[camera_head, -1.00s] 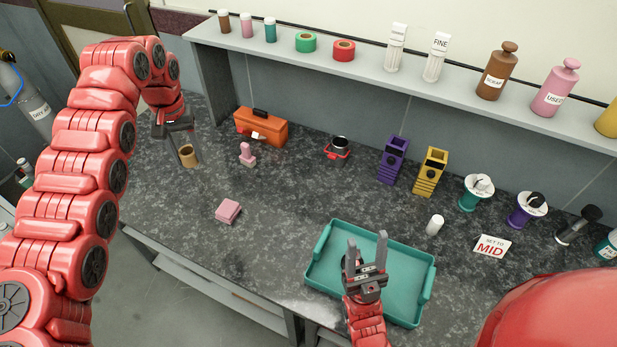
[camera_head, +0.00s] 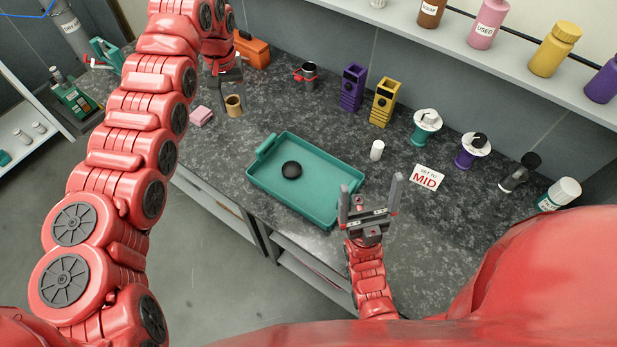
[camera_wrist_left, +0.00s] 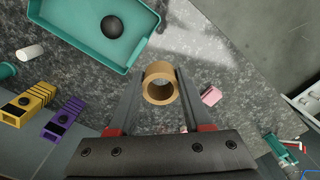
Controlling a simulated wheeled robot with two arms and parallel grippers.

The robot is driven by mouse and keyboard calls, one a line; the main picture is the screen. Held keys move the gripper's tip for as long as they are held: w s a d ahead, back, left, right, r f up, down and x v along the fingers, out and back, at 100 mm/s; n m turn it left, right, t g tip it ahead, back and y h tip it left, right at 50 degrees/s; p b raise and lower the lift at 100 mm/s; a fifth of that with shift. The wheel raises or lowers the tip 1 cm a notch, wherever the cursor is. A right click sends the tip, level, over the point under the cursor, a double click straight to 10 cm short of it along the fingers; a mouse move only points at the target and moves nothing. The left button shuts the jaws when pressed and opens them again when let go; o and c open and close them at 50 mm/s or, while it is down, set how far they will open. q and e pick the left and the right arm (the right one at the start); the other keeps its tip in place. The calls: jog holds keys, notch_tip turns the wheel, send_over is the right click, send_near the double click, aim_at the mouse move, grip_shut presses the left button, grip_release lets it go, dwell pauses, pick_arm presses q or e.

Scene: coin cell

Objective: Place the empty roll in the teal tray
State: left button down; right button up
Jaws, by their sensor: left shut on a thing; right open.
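The empty roll is a short brown cardboard tube (camera_head: 234,106). My left gripper (camera_head: 229,92) is shut on it and holds it by its sides, left of the tray; I cannot tell its exact height above the counter. In the left wrist view the roll (camera_wrist_left: 160,84) sits between the fingertips, its open end showing. The teal tray (camera_head: 263,185) lies on the counter, with a round black object (camera_head: 292,170) inside it. The tray also shows at the top left of the left wrist view (camera_wrist_left: 75,52). My right gripper (camera_head: 368,204) is open and empty, just right of the tray.
A pink block (camera_head: 201,115) lies left of the roll. A white cylinder (camera_head: 377,150) and the "MID" sign (camera_head: 427,178) stand right of the tray. Purple (camera_head: 352,88) and yellow (camera_head: 384,101) holders stand behind it. The counter between roll and tray is clear.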

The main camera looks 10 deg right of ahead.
pick_arm(q)
jog(key=s+d+f+p, duration=0.5)
jog(key=s+d+f, duration=0.5)
jog(key=f, duration=0.3)
jog(key=shift+s+d+m+p, duration=0.15)
jog(key=shift+s+m+p, duration=0.05)
jog(key=shift+m+p, duration=0.1)
jog(key=shift+s, duration=0.1)
